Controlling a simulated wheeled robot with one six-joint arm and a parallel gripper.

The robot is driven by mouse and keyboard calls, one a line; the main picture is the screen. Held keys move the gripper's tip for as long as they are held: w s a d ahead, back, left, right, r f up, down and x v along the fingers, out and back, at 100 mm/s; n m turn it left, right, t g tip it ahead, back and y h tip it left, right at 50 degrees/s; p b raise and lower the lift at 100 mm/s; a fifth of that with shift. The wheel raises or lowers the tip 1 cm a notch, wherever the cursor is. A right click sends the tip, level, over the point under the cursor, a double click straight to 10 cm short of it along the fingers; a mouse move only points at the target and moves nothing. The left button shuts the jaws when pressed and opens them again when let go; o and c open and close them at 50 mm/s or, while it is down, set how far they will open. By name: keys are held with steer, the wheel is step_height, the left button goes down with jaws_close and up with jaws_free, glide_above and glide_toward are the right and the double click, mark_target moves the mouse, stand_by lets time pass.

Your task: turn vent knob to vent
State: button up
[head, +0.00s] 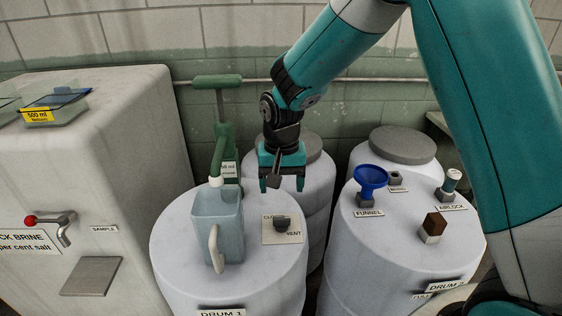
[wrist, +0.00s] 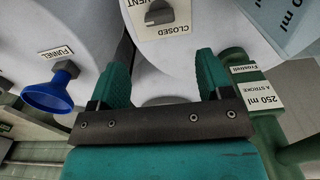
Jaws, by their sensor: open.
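The vent knob (head: 282,222) is a small dark knob on a pale plate (head: 273,239) on top of drum 1 (head: 235,285). The plate reads VENT on its near right side, with a partly hidden word at its far left. In the wrist view the knob (wrist: 160,12) is at the top edge, near the words CLOSED and VENT. I cannot tell which word it points to. My gripper (head: 282,184) is open and empty, apart from the knob, above and behind it. Its fingers (wrist: 162,58) point toward the drum in the wrist view.
A clear jug (head: 218,215) stands left of the knob on drum 1, under the spout of a green pump (head: 222,130). A second drum with a blue funnel (head: 371,177), airlock (head: 451,182) and brown-and-white block (head: 432,228) is right. A brine tank (head: 100,140) is left.

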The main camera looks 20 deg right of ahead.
step_height(320, 180, up, 7)
steer(key=shift+f, duration=0.15)
stand_by(0.4)
steer(key=s+a+r+n+y, duration=0.2)
steer(key=s+n, duration=0.3)
steer(key=s, duration=0.7)
steer(key=s+a+r+n+y, duration=0.2)
steer(key=s+r+n, duration=0.2)
steer(key=s, duration=0.8)
steer(key=shift+s+a+r+n, duration=0.2)
steer(key=shift+s+a+n, duration=0.2)
steer(key=shift+n, duration=0.6)
